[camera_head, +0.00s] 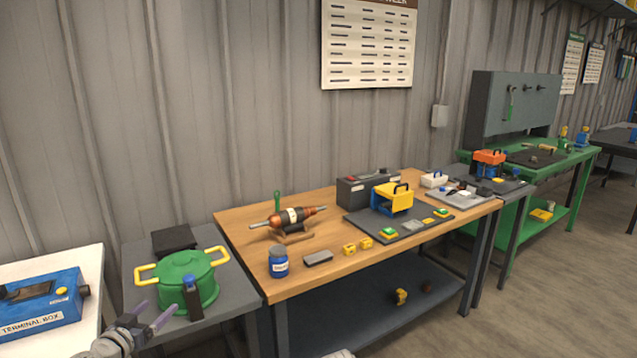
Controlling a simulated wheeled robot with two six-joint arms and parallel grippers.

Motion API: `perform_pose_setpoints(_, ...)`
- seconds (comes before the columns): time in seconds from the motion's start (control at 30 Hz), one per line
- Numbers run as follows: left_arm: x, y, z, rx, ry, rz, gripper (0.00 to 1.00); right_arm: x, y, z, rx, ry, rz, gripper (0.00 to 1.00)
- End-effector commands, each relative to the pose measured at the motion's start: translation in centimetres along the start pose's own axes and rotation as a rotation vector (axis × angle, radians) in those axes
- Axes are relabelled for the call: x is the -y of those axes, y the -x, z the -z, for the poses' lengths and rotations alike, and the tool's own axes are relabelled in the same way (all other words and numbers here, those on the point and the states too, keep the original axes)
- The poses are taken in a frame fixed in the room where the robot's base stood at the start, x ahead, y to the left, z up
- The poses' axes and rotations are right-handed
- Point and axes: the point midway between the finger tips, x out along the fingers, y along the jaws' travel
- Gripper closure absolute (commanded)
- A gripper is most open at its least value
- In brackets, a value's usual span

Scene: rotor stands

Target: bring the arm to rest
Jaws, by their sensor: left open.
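My left gripper (156,312) comes in at the lower left. Its two purple-grey fingers are spread and nothing is between them. It is in front of the green pot (187,277) with yellow handles, which stands on a grey side table. A copper and black rotor (289,216) lies on a stand (291,236) on the wooden workbench (335,262). My right gripper is not in view.
A blue terminal box (40,308) sits on a white table at the left. The bench also carries a blue jar (278,262), a grey block (318,258), small yellow parts (357,247), a dark mat (400,228) and a grey case (366,190). A dark block (174,240) lies behind the pot.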

Motion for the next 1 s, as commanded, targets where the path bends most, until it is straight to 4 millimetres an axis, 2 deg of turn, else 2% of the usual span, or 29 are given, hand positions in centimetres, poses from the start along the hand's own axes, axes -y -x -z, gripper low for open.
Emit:
perform_pose_setpoints(0.17,-3.3,-0.9,-0.4,0.056,0.005,-0.073,0.13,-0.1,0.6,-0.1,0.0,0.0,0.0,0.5)
perform_pose_setpoints(0.27,-6.0,-1.6,-1.0,0.106,0.009,-0.13,0.13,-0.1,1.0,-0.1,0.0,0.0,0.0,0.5)
perform_pose_setpoints(0.47,-13.1,-2.4,-2.8,0.264,0.018,-0.272,0.13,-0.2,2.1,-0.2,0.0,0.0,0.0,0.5)
perform_pose_setpoints(0.57,-18.1,-2.2,-4.3,0.397,0.015,-0.357,0.13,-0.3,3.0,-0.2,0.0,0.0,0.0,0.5)
perform_pose_setpoints(0.7,-25.8,-0.1,-7.4,0.664,-0.005,-0.454,0.13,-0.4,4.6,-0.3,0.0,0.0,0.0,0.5)
perform_pose_setpoints(0.8,-29.9,2.4,-9.5,0.868,-0.039,-0.465,0.13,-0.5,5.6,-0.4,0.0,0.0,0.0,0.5)
perform_pose_setpoints(0.9,-32.8,5.3,-11.1,1.056,-0.087,-0.423,0.13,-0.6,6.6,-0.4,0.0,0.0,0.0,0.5)
perform_pose_setpoints(1.0,-34.4,8.0,-12.0,1.208,-0.143,-0.337,0.13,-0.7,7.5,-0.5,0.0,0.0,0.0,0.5)
